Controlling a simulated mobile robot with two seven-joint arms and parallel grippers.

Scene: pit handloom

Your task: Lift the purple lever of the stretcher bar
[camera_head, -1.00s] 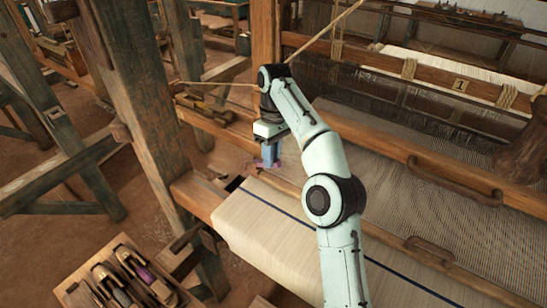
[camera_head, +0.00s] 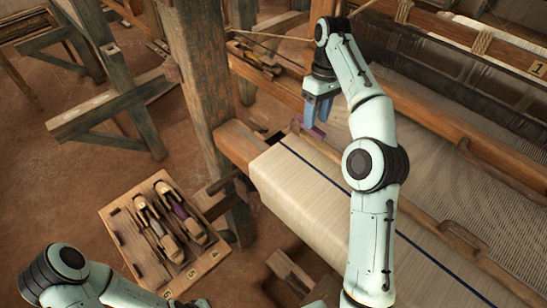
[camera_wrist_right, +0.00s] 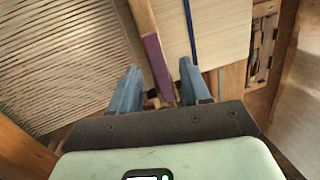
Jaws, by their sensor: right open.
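The purple lever (camera_head: 314,132) of the stretcher bar shows in the head view at the left edge of the cloth, just below my right gripper (camera_head: 318,110). In the right wrist view the lever (camera_wrist_right: 157,62) runs from the wooden stretcher bar (camera_wrist_right: 142,18) toward the gap between the two blue fingers of my right gripper (camera_wrist_right: 158,78). The fingers are apart, one on each side of the lever's line, with no visible grip on it. I cannot tell the exact height between fingertips and lever. My left arm shows at the bottom left of the head view; its gripper is out of frame.
The pale cloth (camera_head: 300,185) with a dark blue stripe lies right of a thick wooden post (camera_head: 203,85). A wooden tray (camera_head: 125,240) with shuttles stands lower left. Warp threads and loom beams fill the right side.

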